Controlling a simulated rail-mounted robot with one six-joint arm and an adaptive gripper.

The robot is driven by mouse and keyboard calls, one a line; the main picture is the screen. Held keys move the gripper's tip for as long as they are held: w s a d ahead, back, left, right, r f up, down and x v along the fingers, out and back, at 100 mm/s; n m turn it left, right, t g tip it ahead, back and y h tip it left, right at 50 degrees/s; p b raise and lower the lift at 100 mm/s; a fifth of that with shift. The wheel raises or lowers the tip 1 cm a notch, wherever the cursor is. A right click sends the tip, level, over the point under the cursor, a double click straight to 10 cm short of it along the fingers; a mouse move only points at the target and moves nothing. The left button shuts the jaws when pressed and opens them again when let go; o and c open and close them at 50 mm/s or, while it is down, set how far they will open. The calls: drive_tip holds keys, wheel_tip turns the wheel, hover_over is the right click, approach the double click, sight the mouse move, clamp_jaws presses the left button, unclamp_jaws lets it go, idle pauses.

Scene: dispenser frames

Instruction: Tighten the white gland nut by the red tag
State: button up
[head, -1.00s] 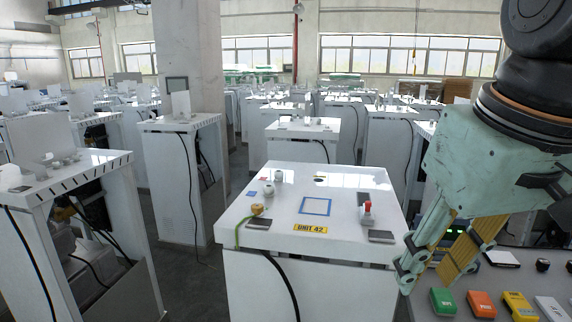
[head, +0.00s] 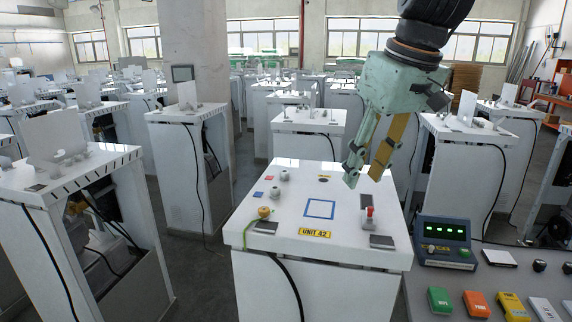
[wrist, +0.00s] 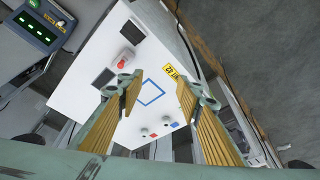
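Two white gland nuts stand on top of the white UNIT 42 cabinet (head: 290,225). The white gland nut by the red tag (head: 284,175) is the farther one, beside the small red tag (head: 273,179). The other nut (head: 274,191) is by a blue tag (head: 258,195). In the wrist view, the red-tag nut (wrist: 144,131) and red tag (wrist: 154,135) show low between the fingers. My gripper (head: 363,177) is open and empty, above the cabinet's right side, to the right of both nuts and apart from them. Its spread fingers (wrist: 160,90) frame the blue square.
The cabinet top also bears a red knob (head: 368,213), a yellow fitting with a green cable (head: 263,213), dark plates and a blue square outline (head: 320,208). A control console (head: 445,245) with coloured boxes stands at right. Other cabinets stand left and behind.

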drive_tip(key=w+a+r+n+y+p, duration=0.1)
drive_tip(key=w+a+n+p, duration=0.15)
drive_tip(key=w, duration=0.65)
drive_tip(key=w+a+r+n+p, duration=0.1)
drive_tip(key=w+a+p, duration=0.3)
drive_tip(key=w, duration=0.6)
drive_tip(key=n+g+y+p, duration=0.1)
drive_tip(key=n+p, duration=0.3)
drive_tip(key=p, duration=0.2)
hover_over(285, 171)
drive_tip(key=s+d, duration=0.2)
drive_tip(key=d, duration=0.3)
drive_tip(key=shift+m, duration=0.25)
drive_tip(key=shift+s+f, duration=0.1)
drive_tip(key=shift+f, duration=2.6)
drive_tip(key=shift+f, duration=0.1)
drive_tip(key=shift+p+x, duration=0.45)
drive_tip(key=shift+x, duration=6.3)
drive_tip(key=shift+s, duration=0.1)
drive_tip(key=c, duration=0.8)
drive_tip(key=shift+c, duration=0.2)
